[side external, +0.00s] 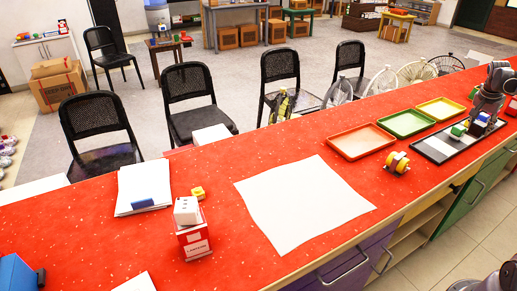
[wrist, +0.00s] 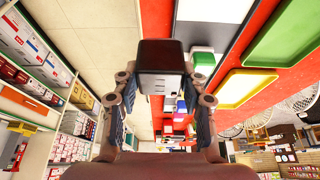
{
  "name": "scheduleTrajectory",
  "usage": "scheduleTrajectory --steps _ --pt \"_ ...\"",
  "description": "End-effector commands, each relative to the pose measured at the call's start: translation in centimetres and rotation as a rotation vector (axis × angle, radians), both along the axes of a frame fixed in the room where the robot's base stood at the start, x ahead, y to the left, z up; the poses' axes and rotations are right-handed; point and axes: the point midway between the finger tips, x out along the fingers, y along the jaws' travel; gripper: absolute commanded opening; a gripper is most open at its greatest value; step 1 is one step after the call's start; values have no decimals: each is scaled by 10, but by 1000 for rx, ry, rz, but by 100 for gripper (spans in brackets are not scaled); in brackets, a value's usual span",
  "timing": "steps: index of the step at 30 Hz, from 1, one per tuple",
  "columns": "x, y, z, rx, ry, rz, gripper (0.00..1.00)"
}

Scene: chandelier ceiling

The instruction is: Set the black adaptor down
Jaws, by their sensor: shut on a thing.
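The black adaptor (wrist: 162,54) is a dark block with a pale grey face, held between the two fingers of my gripper (wrist: 161,80) in the wrist view. My gripper also shows in the side external view (side external: 488,107), low over the far right part of the red counter. It is shut on the adaptor there, above the right part of a black tray with white sections (side external: 437,149). The adaptor is small and partly hidden in that view. I cannot tell whether it touches the tray.
A green-and-white block (side external: 458,131) stands on the black tray, left of my gripper. Yellow (side external: 441,108), green (side external: 405,123) and orange (side external: 361,141) trays lie to the left. A yellow tape roll (side external: 398,163) sits in front. The counter's front edge runs close by.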

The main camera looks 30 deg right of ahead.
Motion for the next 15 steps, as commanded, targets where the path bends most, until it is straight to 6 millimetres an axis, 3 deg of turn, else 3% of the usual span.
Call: scheduleTrajectory --steps 9,15 --pt "63 7 -38 0 1 2 10" --pt "84 9 -50 0 1 0 10"
